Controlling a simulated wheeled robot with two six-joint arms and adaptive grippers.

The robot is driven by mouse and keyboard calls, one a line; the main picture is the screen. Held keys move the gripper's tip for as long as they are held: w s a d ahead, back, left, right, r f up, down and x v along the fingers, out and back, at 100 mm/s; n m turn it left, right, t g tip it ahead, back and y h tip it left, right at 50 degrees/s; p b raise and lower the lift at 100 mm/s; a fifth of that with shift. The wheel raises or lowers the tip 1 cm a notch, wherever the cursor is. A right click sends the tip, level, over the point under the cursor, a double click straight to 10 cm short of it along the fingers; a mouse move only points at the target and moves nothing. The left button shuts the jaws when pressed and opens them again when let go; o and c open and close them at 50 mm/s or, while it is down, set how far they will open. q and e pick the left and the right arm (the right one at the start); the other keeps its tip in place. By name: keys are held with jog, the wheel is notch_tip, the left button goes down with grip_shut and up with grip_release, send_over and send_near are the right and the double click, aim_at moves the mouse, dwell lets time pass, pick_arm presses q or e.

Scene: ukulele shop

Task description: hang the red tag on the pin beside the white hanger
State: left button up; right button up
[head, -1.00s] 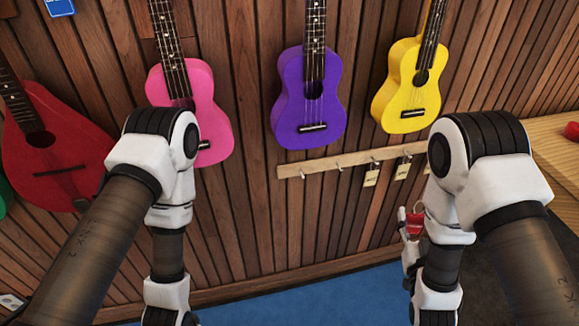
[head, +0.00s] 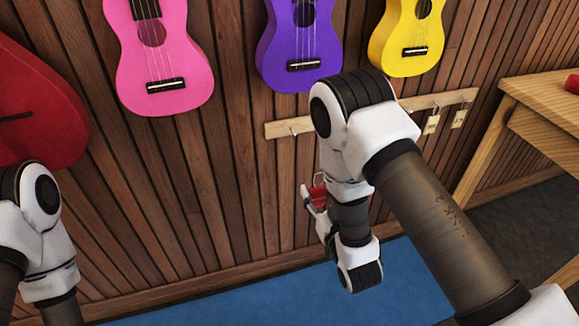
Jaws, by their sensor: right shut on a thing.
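The red tag (head: 319,196) is held in my right gripper (head: 313,198), in front of the slatted wall and below the pin rail. The gripper is shut on it, and my wrist hides part of the grip. The pale wooden pin rail (head: 275,130) runs across the wall below the ukuleles. One bare pin (head: 293,130) shows near its left end, up and left of the tag. My right arm covers the middle of the rail. I cannot make out a white hanger. Only my left arm shows, at the left edge; its gripper is out of frame.
Two pale tags (head: 431,124) (head: 458,118) hang on the rail's right part. Pink (head: 180,75), purple (head: 285,55) and yellow (head: 408,40) ukuleles hang above, with a red instrument (head: 40,120) at left. A wooden table (head: 535,95) stands at right. The wall below the rail's left end is clear.

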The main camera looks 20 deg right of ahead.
jog(key=b, duration=0.1)
send_near(289, 142)
jog(key=w, duration=0.2)
jog(key=w+r, duration=0.1)
jog(key=w, duration=0.1)
jog(key=shift+w+r, duration=0.2)
jog(key=shift+w+f, duration=0.25)
jog(key=shift+w, duration=0.25)
jog(key=shift+w+f, duration=0.3)
jog(key=shift+w, duration=0.25)
jog(key=shift+s+a+f, duration=0.1)
jog(key=shift+f, duration=0.05)
jog(key=o, duration=0.8)
